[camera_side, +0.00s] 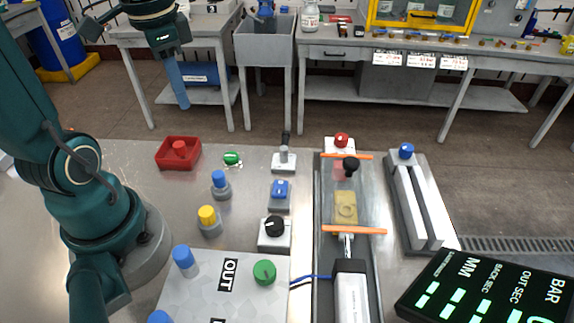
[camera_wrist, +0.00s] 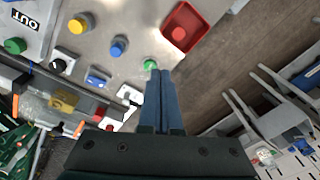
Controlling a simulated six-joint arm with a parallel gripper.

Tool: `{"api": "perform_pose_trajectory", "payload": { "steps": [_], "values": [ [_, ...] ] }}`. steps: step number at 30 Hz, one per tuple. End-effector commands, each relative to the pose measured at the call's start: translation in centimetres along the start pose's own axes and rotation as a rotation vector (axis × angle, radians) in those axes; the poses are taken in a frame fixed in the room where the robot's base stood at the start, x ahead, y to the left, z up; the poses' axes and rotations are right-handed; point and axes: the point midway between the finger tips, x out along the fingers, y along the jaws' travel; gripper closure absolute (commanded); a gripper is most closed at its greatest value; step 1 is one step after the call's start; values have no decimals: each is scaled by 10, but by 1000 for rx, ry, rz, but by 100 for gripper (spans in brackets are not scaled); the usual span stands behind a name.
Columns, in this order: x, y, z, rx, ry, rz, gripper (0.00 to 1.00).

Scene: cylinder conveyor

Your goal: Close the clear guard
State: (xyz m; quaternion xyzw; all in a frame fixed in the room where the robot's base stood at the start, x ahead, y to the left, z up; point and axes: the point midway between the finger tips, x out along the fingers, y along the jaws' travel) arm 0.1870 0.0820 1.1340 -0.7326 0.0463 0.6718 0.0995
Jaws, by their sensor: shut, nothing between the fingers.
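The clear guard (camera_side: 372,200) is a see-through panel with an orange strip at its far and near ends and a black knob (camera_side: 351,164) near its far end. It lies along the channel right of centre in the side view; whether it is fully closed is hard to tell. A yellow block (camera_side: 346,208) shows through it. The guard also shows at lower left in the wrist view (camera_wrist: 37,108). My gripper (camera_side: 183,106) is raised at upper left, pointing down, well apart from the guard. Its blue fingers (camera_wrist: 158,72) are together and empty.
A red tray (camera_side: 164,160), a green button (camera_side: 232,158), a lever (camera_side: 285,150), a blue switch (camera_side: 280,193) and a black dial (camera_side: 274,230) stand left of the guard. Twin grey rails (camera_side: 420,205) and a display (camera_side: 490,285) are on the right. The air around my gripper looks clear.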

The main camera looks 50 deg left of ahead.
Motion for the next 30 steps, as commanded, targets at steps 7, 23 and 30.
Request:
{"api": "perform_pose_trajectory", "payload": {
  "steps": [7,23,30],
  "values": [
    [7,-16,8,-48,-33,25,100],
    [-48,-12,-52,801,-127,-20,100],
    [-72,53,-117,1384,-156,-78,100]
  ]
}}
